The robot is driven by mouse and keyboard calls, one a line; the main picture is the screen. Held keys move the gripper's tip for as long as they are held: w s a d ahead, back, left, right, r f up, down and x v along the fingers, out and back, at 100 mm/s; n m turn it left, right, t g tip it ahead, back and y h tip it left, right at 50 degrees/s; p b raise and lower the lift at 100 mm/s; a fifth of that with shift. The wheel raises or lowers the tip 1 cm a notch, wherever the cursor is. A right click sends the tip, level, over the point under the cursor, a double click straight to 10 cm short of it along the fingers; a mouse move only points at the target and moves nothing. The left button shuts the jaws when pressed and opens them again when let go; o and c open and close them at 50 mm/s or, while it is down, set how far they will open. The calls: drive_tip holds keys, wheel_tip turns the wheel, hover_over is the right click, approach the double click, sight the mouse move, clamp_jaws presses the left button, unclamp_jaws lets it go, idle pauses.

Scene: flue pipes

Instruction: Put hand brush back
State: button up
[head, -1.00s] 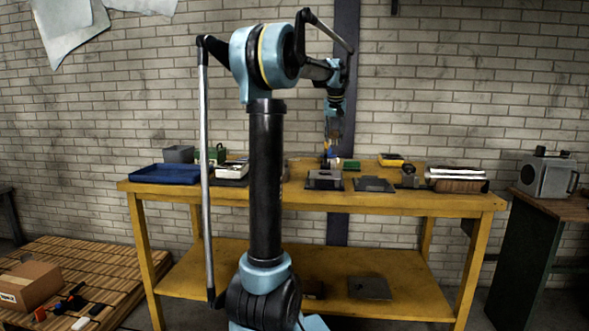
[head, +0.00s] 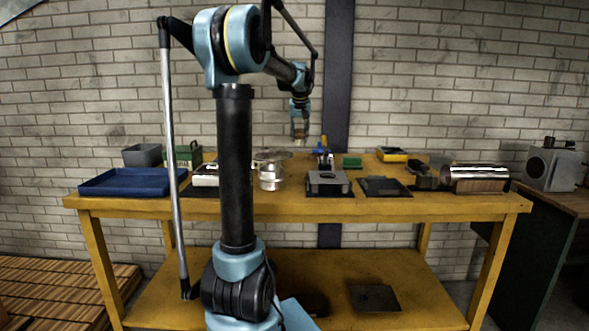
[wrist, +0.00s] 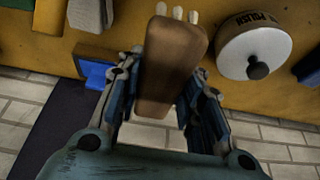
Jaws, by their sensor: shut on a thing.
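The hand brush (wrist: 172,72) has a brown wooden body with a few pale bristle tufts at its far end. My gripper (wrist: 166,82) is shut on it, one finger on each side, in the wrist view. In the head view my gripper (head: 299,128) hangs above the back of the yellow bench (head: 420,205), pointing down. The brush is too small there to make out clearly. It is held clear of the bench top.
A round white lid with a black knob (wrist: 254,50) lies right of the brush; a blue part (wrist: 94,73) is left. On the bench are a blue tray (head: 125,182), a metal can (head: 270,176), dark plates (head: 384,187) and a shiny cylinder (head: 475,172).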

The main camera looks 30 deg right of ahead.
sight(299, 133)
drive_tip(key=f, duration=0.6)
drive_tip(key=shift+w, duration=0.25)
drive_tip(key=shift+f, duration=2.55)
drive_tip(key=o, duration=1.2)
drive_tip(key=shift+f, duration=0.1)
drive_tip(key=v, duration=1.2)
